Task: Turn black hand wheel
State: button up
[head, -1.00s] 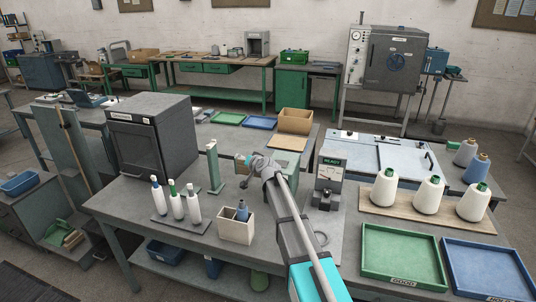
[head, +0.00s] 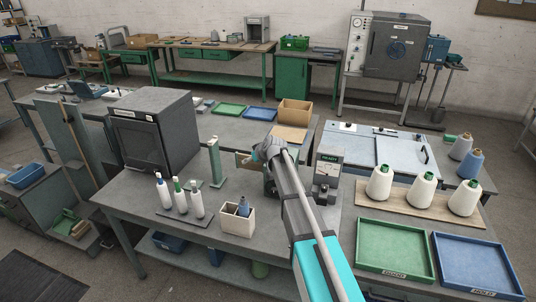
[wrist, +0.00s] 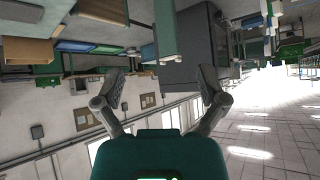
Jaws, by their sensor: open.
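My gripper (head: 265,150) is raised over the middle of the front bench in the head view, seen mostly from behind. In the wrist view my gripper (wrist: 162,85) has its two fingers spread with nothing between them. I cannot make out a black hand wheel for sure. A dark round wheel (head: 398,49) shows on the door of the grey oven (head: 404,65) against the back wall, far from my gripper. The grey machine with a small display (head: 327,182) stands just right of my arm. My arm hides part of the bench beside it.
A dark box-shaped cabinet (head: 153,135) and a green post (head: 215,163) stand left of my gripper. Several yarn cones stand on a wooden board (head: 400,209) at right. A green tray (head: 394,248) and a blue tray (head: 478,264) lie in front. A white bin (head: 237,222) is nearer.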

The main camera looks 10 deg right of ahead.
jog(key=s+d+r+n+g+h+p, duration=0.2)
jog(key=s+d+r+n+g+p, duration=0.1)
jog(key=s+d+n+g+p, duration=0.1)
jog(key=shift+s+d+n+g+h+p, duration=0.35)
jog(key=shift+d+n+p, duration=0.65)
jog(key=shift+p, duration=0.55)
jog(key=shift+a, duration=0.1)
jog(key=s+d+f+m+g+b, duration=0.1)
jog(key=s+f+m+b, duration=0.2)
jog(key=s, duration=0.8)
jog(key=s+d+f+m+g+h+b, duration=0.1)
jog(key=s+f+m+b, duration=0.3)
jog(key=s, duration=0.7)
jog(key=s+d+f+m+g+h+b, duration=0.1)
jog(key=s+f+m+b, duration=0.3)
jog(key=s, duration=0.7)
jog(key=shift+s+d+f+b, duration=0.2)
jog(key=shift+d+f+b, duration=0.2)
jog(key=shift+d+f, duration=0.4)
jog(key=shift+a+f, duration=0.1)
